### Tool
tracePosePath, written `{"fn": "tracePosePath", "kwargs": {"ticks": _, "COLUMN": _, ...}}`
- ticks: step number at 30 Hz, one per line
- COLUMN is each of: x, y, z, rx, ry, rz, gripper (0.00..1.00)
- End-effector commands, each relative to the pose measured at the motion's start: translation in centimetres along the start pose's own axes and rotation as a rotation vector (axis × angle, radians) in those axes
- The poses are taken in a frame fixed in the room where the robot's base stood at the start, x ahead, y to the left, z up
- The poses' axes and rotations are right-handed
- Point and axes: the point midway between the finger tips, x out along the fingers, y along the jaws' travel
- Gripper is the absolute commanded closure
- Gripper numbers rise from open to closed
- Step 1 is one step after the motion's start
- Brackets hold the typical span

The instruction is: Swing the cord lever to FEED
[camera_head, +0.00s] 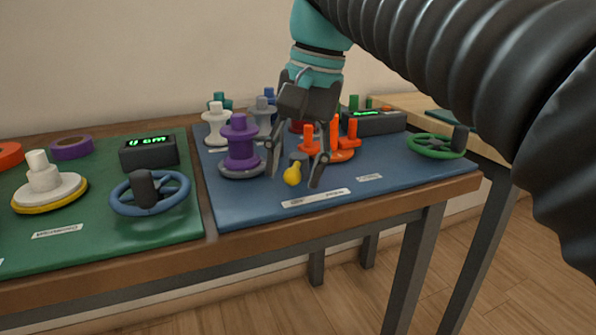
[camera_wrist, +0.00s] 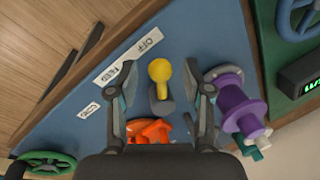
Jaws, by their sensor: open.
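The cord lever has a yellow knob (camera_head: 292,175) on a dark grey base on the blue mat. In the wrist view the yellow knob (camera_wrist: 160,70) lies above its grey base (camera_wrist: 161,106), and the lever points toward the OFF end of the white label strip (camera_wrist: 130,58), away from the FEED end. My gripper (camera_head: 294,179) is open, pointing down over the lever. In the wrist view one finger of my gripper (camera_wrist: 159,80) is on each side of the knob, with a gap on both sides. I cannot tell the exact height of the fingertips against the knob.
A purple spool (camera_head: 240,146) stands close left of my gripper. Orange pegs (camera_head: 340,143) stand close behind right. A green handwheel (camera_head: 436,146) is at the mat's right, and a blue handwheel (camera_head: 150,194) is on the green mat. The front strip of blue mat is clear apart from labels.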

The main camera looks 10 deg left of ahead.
Motion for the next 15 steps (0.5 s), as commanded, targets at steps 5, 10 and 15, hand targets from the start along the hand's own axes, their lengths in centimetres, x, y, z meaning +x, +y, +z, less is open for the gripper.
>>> {"fn": "tracePosePath", "kwargs": {"ticks": 5, "x": 0.34, "y": -0.01, "z": 0.02, "rx": 0.0, "ry": 0.0, "rz": 0.0, "gripper": 0.5}}
{"fn": "tracePosePath", "kwargs": {"ticks": 10, "x": 0.32, "y": -0.01, "z": 0.01, "rx": 0.0, "ry": 0.0, "rz": 0.0, "gripper": 0.5}}
{"fn": "tracePosePath", "kwargs": {"ticks": 15, "x": 0.31, "y": -0.01, "z": 0.01, "rx": 0.0, "ry": 0.0, "rz": 0.0, "gripper": 0.92}}
